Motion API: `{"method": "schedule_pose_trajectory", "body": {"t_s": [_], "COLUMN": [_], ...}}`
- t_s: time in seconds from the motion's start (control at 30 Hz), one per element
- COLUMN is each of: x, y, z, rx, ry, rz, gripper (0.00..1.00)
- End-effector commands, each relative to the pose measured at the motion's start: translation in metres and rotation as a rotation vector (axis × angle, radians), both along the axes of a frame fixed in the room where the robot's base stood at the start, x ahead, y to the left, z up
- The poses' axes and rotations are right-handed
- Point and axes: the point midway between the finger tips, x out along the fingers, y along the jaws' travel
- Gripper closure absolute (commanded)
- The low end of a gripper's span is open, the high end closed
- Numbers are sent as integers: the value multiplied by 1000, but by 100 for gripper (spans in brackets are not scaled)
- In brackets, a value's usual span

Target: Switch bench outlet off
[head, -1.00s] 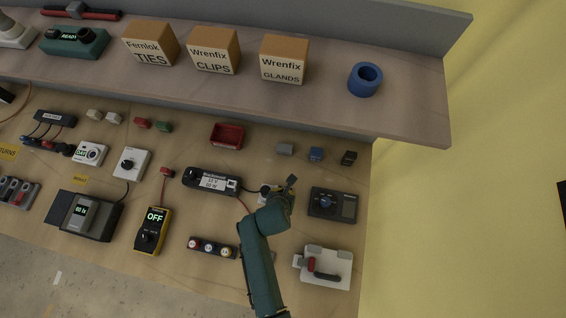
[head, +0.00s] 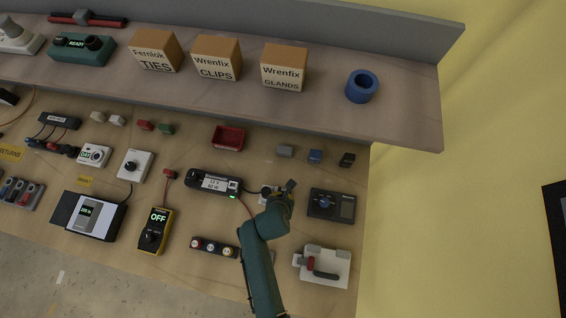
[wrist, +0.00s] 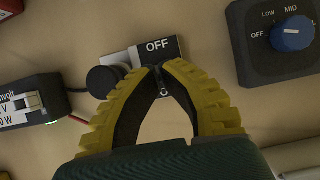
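The bench outlet (wrist: 118,60) is a pale plate with a dark section marked OFF at its top; a black round plug (wrist: 103,82) sits at its left. A partly hidden letter shows below, between my fingers. In the head view the outlet (head: 265,191) is mostly hidden by my arm. My gripper (wrist: 158,72) has yellow ribbed fingers whose tips meet over the outlet, just below the OFF mark. It looks shut and holds nothing visible. The tips hide the switch, so I cannot tell its position or contact. In the head view my gripper (head: 287,190) is beside the outlet.
A power supply (head: 214,183) with a lit green light stands left of the outlet. A dial box (head: 331,205) stands close on the right. A clamp-like device (head: 322,267) lies in front right. A shelf (head: 310,105) with boxes overhangs the back.

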Motion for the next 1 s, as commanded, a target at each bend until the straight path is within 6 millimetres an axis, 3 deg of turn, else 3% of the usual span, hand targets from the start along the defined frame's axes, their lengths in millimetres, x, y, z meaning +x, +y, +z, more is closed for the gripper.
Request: {"method": "schedule_pose_trajectory", "body": {"t_s": [0.03,0.5,1.0], "x": [1,2,2], "y": [0,0,0], "z": [13,62,61], "rx": [1,0,1], "ry": [-3,-6,-6], "rz": [0,0,0], "gripper": [100,100,100]}}
